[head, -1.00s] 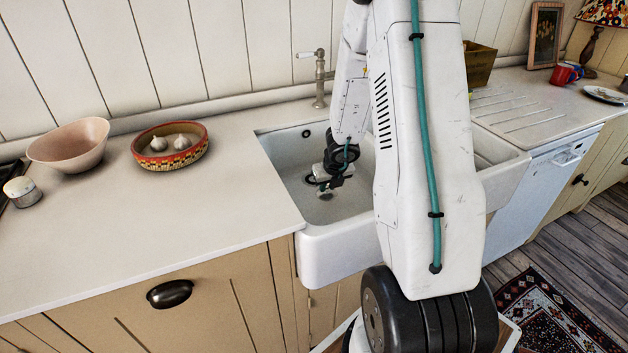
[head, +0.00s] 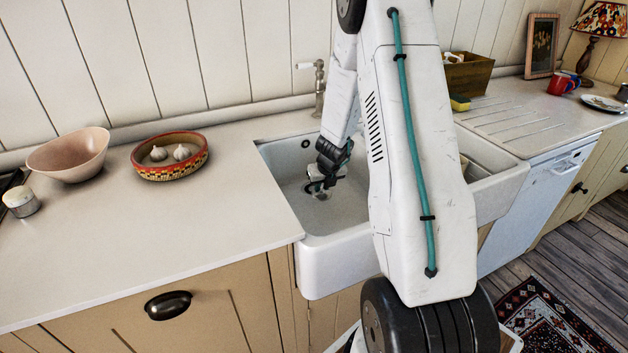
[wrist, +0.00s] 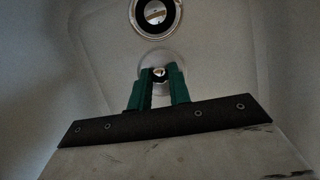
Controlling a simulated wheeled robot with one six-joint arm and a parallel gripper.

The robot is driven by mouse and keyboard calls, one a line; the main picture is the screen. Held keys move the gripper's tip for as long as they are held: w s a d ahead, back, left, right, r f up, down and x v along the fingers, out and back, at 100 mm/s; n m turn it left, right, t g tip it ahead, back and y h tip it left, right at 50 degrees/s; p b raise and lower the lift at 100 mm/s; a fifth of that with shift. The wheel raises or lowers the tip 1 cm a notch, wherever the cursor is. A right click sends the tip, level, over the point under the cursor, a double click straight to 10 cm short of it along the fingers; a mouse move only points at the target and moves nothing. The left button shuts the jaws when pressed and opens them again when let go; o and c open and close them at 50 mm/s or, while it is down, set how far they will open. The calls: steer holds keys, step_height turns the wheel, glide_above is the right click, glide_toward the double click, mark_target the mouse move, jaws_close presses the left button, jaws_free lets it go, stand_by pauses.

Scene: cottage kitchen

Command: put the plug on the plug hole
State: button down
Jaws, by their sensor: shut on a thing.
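The plug (wrist: 154,58) is a pale round disc with a small knob, in the wrist view. My gripper (wrist: 160,76) has its green fingers shut on the knob. The plug hole (wrist: 155,14), a dark opening with a metal ring, lies just beyond the plug, at the top of the wrist view. The plug appears apart from the hole; its height above the basin floor is hard to judge. In the head view my gripper (head: 321,187) is low inside the white sink (head: 325,255).
A tap (head: 319,88) stands behind the sink. A patterned bowl (head: 170,170) with garlic and a pink bowl (head: 68,158) sit on the left counter. A yellow sponge (head: 460,103) and wooden box (head: 468,75) are at the right. The sink walls surround my gripper.

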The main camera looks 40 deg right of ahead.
steer(key=w+d, duration=0.1)
steer(key=w, duration=0.2)
steer(key=w+d, duration=0.1)
steer(key=w, duration=0.1)
steer(key=w+d+f, duration=0.1)
steer(key=w, duration=0.2)
steer(key=shift+w+d, duration=0.3)
steer(key=shift+d, duration=0.1)
steer(key=shift+f, duration=1.7)
steer(key=shift+f, duration=0.1)
steer(key=c, duration=1.3)
jaws_free()
